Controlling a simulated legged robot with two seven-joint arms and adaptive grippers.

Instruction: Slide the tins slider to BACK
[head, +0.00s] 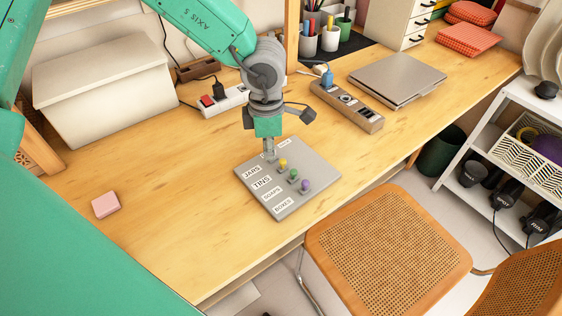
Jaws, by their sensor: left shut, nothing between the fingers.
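The grey slider panel (318,176) lies on the wooden desk. White labels run along its left side, with JARS (252,170) and TINS (262,183) at the far end and BOXES (283,205) nearest. The yellow knob (283,163) appears in line with the TINS label. A green knob (294,174) and a purple knob (305,186) follow it toward the near side. My left gripper (270,157) is shut and empty, pointing down over the panel's far end, just left of the yellow knob. It hides the spot in line with JARS. My right gripper is not in view.
A pink block (106,204) lies left on clear desk. A chair (388,240) stands at the front edge.

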